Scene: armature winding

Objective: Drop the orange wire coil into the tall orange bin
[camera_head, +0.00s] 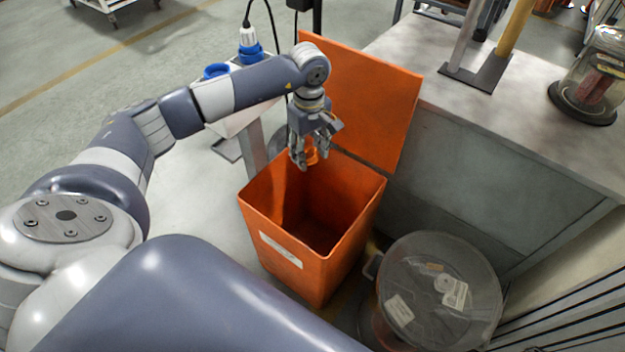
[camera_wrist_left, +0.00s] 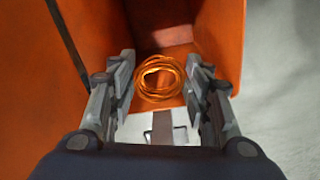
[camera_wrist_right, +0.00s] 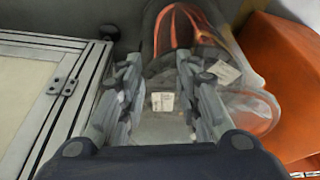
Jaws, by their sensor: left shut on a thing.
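The orange wire coil (camera_wrist_left: 158,95) is a small ring of wire between the fingertips of my left gripper (camera_wrist_left: 160,82) in the left wrist view. In the head view, the left gripper (camera_head: 312,158) points down over the far rim of the tall orange bin (camera_head: 312,270), with a bit of the coil (camera_head: 313,154) showing at its fingers. The bin is open at the top, and its inside shows below the coil. My right gripper (camera_wrist_right: 158,90) shows only in the right wrist view, with its fingers apart and nothing between them.
The bin's orange lid (camera_head: 372,100) stands raised behind it, beside the grey workbench (camera_head: 500,125). A clear round drum (camera_head: 440,290) with labels stands right of the bin; it lies beyond my right gripper in the right wrist view (camera_wrist_right: 230,100). A glass jar (camera_head: 597,80) stands on the bench.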

